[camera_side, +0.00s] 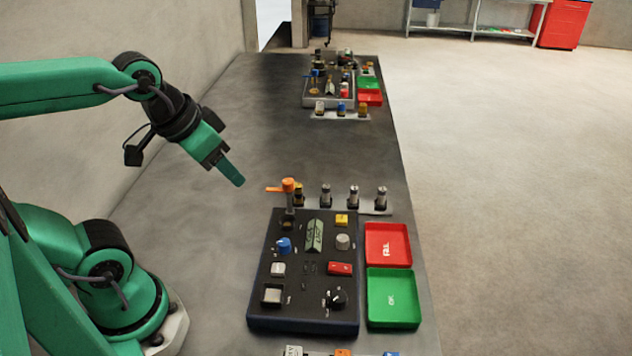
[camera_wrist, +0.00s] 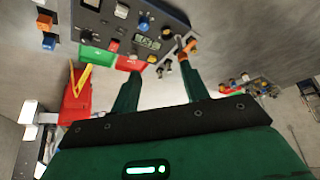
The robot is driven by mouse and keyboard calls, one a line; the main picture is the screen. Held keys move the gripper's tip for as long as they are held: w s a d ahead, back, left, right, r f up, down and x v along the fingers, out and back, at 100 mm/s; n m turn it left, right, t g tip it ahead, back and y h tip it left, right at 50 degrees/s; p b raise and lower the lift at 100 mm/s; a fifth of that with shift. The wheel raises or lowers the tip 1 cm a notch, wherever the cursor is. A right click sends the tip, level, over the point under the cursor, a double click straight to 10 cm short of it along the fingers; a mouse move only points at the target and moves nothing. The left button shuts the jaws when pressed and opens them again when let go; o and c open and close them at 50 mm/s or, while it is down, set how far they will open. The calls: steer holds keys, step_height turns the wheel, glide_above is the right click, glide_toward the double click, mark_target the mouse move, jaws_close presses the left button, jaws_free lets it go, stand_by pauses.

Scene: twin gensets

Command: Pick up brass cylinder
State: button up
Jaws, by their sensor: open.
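A small brass-coloured cylinder (camera_side: 299,197) stands at the left end of a row behind the near black panel, partly hidden by an orange-handled part (camera_side: 289,186). Several grey metal cylinders (camera_side: 353,196) stand to its right on the same strip. My gripper (camera_side: 238,181) hangs above the bench, left of the row and apart from it. In the wrist view my gripper (camera_wrist: 160,69) has its two fingers spread with nothing held between them. The orange part (camera_wrist: 190,47) shows near the right fingertip; I cannot pick out the brass cylinder there.
The near black panel (camera_side: 262,270) carries knobs and buttons. A red tray (camera_side: 404,245) and a green tray (camera_side: 393,315) lie to its right. A second panel with its own trays (camera_side: 370,97) is farther back.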

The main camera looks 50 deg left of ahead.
steer(key=w, duration=0.1)
steer(key=g, duration=0.5)
glide_above(299, 184)
steer(key=f, duration=1.4)
steer(key=shift+s+d, duration=0.25)
steer(key=shift+s, duration=0.15)
steer(key=shift+w+a+f+g, duration=0.2)
steer(key=shift+w+f+g, duration=0.1)
steer(key=shift+f, duration=0.3)
steer(key=shift+f, duration=0.1)
steer(key=shift+f, duration=3.8)
jaws_close()
